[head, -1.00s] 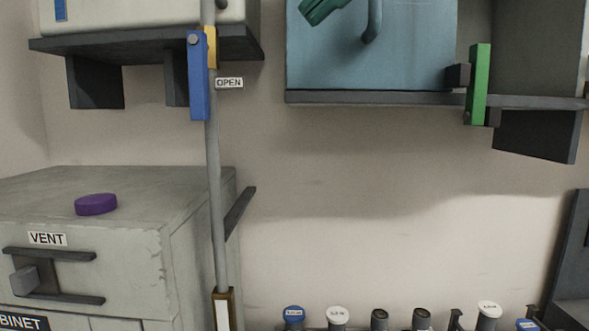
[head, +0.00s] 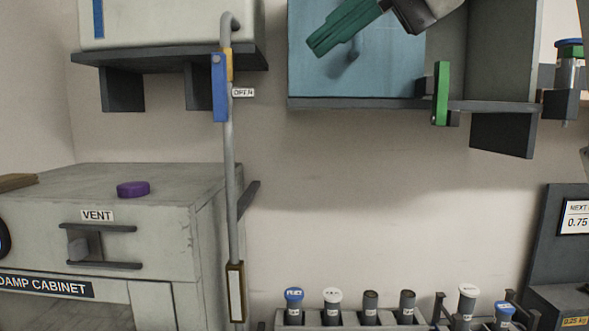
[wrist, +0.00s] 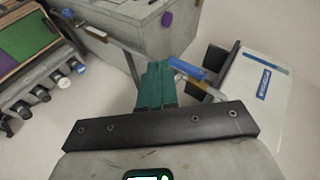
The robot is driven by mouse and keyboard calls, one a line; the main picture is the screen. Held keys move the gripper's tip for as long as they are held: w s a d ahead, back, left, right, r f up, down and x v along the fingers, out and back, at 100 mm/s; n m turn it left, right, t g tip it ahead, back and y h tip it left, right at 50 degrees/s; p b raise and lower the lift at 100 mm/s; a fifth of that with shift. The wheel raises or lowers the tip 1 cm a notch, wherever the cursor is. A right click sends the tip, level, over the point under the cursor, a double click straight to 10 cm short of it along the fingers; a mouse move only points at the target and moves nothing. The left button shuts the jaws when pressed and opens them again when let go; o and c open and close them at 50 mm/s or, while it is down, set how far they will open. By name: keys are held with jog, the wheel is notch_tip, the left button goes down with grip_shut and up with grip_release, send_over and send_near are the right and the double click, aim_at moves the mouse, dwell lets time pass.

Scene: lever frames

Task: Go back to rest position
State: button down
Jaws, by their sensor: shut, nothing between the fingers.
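My gripper (head: 318,46) shows at the top of the head view, its green fingers shut with nothing between them. It is raised in front of the blue-grey cabinet panel (head: 310,82) and points down to the left. In the wrist view my gripper's green fingers (wrist: 156,68) are together and empty. The blue lever handle (head: 219,88) hangs down on the grey pipe, beside the OPEN label (head: 243,93). It also shows in the wrist view as a blue bar (wrist: 187,68) just past the fingertips. The gripper is apart from the lever in the head view.
The damp cabinet (head: 150,230) stands at lower left with a purple disc (head: 133,189) on top. A rack (head: 345,327) of capped tubes runs along the bottom. A green lever (head: 441,93) hangs at the shelf edge. The wall between is clear.

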jog(key=w+d+f+m+t, duration=0.1)
jog(key=w+d+f, duration=0.2)
jog(key=f, duration=0.9)
jog(key=w+d+f+h, duration=0.1)
jog(key=w+d+f, duration=0.15)
jog(key=f, duration=0.95)
jog(key=w+d+f+m+t, duration=0.1)
jog(key=w+d+f, duration=0.25)
jog(key=f, duration=0.95)
jog(key=s+d+f+g+h, duration=0.15)
jog(key=s+f, duration=0.35)
jog(key=f, duration=0.5)
jog(key=s+d+f+h, duration=0.25)
jog(key=s+f, duration=0.25)
jog(key=f, duration=0.4)
jog(key=s+d+f+g+h, duration=0.1)
jog(key=s+d+f, duration=0.1)
jog(key=s+f, duration=0.6)
jog(key=s+d+f+n+g+h, duration=0.1)
jog(key=s+d+f, duration=0.3)
jog(key=s, duration=0.5)
jog(key=s+d+f+n+g+h, duration=0.1)
jog(key=s+d+f+g+h, duration=0.1)
jog(key=s+f, duration=0.5)
jog(key=s+d+h, duration=0.1)
jog(key=s+d, duration=0.1)
jog(key=s, duration=0.1)
jog(key=shift+s+d, duration=0.2)
jog(key=shift+s, duration=0.1)
